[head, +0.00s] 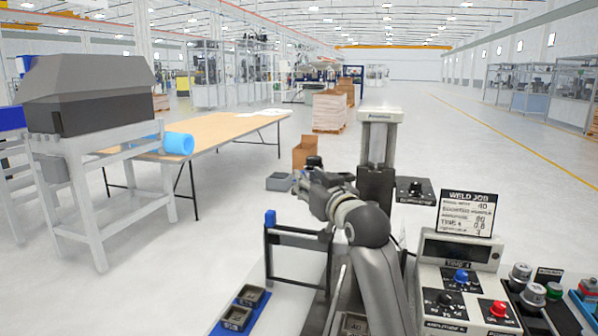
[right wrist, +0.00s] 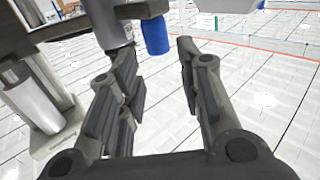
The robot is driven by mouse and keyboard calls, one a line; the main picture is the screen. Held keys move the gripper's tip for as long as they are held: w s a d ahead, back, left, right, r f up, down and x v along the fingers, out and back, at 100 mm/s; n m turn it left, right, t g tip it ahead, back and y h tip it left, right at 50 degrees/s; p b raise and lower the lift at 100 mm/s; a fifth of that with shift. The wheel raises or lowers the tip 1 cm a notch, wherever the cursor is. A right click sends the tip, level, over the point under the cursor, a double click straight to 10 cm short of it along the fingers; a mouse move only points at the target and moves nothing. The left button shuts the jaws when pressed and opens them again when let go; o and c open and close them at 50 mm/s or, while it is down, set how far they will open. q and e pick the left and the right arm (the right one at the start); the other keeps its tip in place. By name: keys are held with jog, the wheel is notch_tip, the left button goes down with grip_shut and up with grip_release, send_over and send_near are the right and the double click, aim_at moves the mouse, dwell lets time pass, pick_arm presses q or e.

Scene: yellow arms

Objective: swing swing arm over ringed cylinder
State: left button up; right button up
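A dark swing arm (head: 298,238) with an upright blue handle (head: 270,217) at its left end stands in front of my right arm in the head view. In the right wrist view, the blue handle (right wrist: 156,36) hangs from a dark bar (right wrist: 140,9). My right gripper (right wrist: 157,50) is open and empty; the handle shows between and beyond its fingertips, with no clear contact. It also shows in the head view (head: 318,180). A grey cylinder (right wrist: 112,28) is partly hidden behind the left finger; I cannot tell if it is the ringed one. My left gripper is not in view.
A white press column (head: 380,145) stands behind my right arm. Control boxes with knobs and buttons (head: 460,280) and a weld job sign (head: 467,213) are at the right. A wooden table (head: 215,132) stands farther back.

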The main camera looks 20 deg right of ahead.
jog(key=w, duration=0.2)
jog(key=w+p, duration=0.1)
jog(key=w, duration=0.2)
jog(key=shift+w+a, duration=0.2)
jog(key=shift+w, duration=0.45)
jog(key=shift+w+f, duration=0.15)
jog(key=shift+w, duration=0.2)
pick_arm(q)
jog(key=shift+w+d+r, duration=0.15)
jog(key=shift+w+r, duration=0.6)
pick_arm(e)
grip_shut()
